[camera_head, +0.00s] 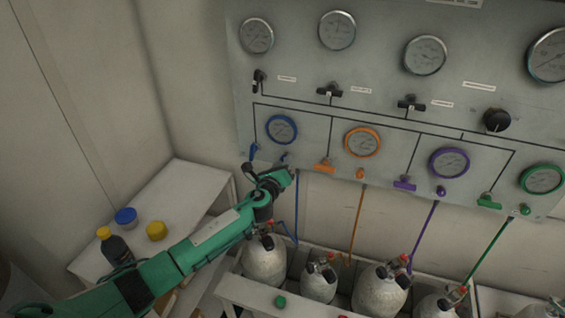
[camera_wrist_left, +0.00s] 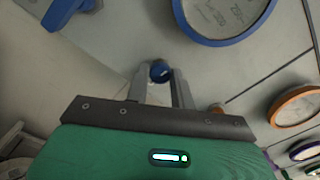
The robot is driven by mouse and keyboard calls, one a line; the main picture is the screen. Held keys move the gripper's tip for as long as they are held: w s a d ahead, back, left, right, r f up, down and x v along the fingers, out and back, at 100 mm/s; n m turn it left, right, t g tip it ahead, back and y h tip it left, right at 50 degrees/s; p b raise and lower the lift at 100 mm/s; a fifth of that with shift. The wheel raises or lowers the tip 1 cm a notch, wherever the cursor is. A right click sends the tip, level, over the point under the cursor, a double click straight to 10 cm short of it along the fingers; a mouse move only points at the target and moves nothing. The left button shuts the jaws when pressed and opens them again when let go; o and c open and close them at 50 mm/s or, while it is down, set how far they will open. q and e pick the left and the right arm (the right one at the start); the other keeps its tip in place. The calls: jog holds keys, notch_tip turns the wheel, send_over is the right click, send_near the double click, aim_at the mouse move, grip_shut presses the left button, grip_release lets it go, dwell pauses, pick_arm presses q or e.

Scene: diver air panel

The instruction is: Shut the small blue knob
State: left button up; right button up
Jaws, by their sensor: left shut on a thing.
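The small blue knob (camera_wrist_left: 159,71) sits between the two fingertips of my left gripper (camera_wrist_left: 158,78) in the left wrist view. The gripper is shut on it, with one finger on each side. In the head view my left gripper (camera_head: 285,171) reaches up to the lower left of the panel (camera_head: 320,103), just below the blue-rimmed gauge (camera_head: 282,129). A little blue of the knob shows by the gripper there. A blue lever handle (camera_head: 253,152) is left of the knob and also shows in the left wrist view (camera_wrist_left: 66,12). My right gripper is not in view.
An orange handle (camera_head: 324,166) and orange knob (camera_head: 360,174) are right of the gripper, with purple and green ones beyond. Grey cylinders (camera_head: 264,262) stand below. A white side table (camera_head: 185,190) at left holds a dark bottle (camera_head: 115,246) and a blue-lidded jar (camera_head: 126,217).

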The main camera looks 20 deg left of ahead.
pick_arm(q)
jog(key=shift+f, duration=0.15)
jog(key=o, duration=1)
jog(key=s+b, duration=0.3)
jog(key=s, duration=1)
jog(key=shift+s+a, duration=0.2)
jog(key=shift+s, duration=0.2)
